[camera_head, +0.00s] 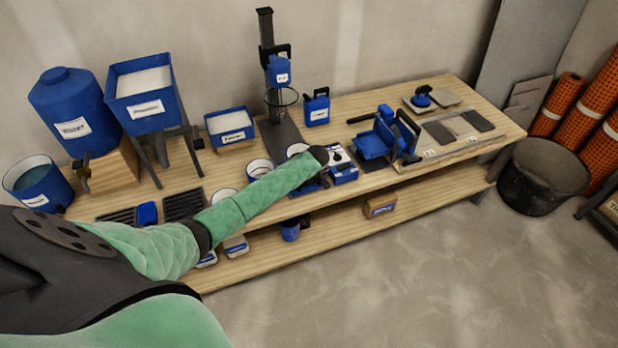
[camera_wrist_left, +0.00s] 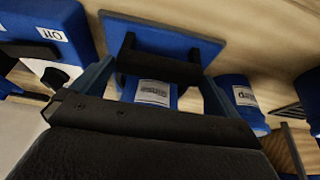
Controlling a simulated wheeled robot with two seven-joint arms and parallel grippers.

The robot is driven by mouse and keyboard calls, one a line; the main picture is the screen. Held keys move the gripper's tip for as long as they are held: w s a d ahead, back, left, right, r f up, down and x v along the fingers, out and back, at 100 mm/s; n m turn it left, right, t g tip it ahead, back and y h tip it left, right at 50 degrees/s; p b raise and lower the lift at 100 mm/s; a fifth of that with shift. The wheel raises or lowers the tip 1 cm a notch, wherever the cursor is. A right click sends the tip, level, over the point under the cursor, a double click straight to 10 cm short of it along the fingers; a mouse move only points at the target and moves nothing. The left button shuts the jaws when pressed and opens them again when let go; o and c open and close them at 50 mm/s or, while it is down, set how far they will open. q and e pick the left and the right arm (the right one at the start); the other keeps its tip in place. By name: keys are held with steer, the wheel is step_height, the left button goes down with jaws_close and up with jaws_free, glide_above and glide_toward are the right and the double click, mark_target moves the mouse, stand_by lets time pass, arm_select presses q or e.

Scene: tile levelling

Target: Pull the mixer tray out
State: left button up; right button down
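The mixer (camera_head: 278,72) stands at the back of the bench with a black column, a blue labelled head and a wire ring. A dark flat base (camera_head: 282,141) lies under it. I cannot tell which part is its tray. My left arm reaches over the bench, its dark end beside a blue-and-white box (camera_head: 345,174). In the left wrist view my left gripper (camera_wrist_left: 158,80) looks open, its fingers spread. A blue plate with a dark crossbar (camera_wrist_left: 165,42) and a labelled blue cup (camera_wrist_left: 154,93) show between and beyond them. My right gripper is out of view.
A blue tank (camera_head: 72,105), blue bins and containers crowd the bench's left. A blue tool (camera_head: 385,138) and grey tiles (camera_head: 468,122) lie to the right. The lower shelf holds a box (camera_head: 380,206). A black tub (camera_head: 541,180) stands on the floor; the front floor is clear.

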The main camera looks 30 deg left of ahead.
arm_select(q)
steer(key=shift+s+d+r, duration=0.1)
steer(key=shift+d+r, duration=0.1)
steer(key=shift+r, duration=0.2)
steer(key=b+v, duration=0.2)
steer(key=v, duration=0.5)
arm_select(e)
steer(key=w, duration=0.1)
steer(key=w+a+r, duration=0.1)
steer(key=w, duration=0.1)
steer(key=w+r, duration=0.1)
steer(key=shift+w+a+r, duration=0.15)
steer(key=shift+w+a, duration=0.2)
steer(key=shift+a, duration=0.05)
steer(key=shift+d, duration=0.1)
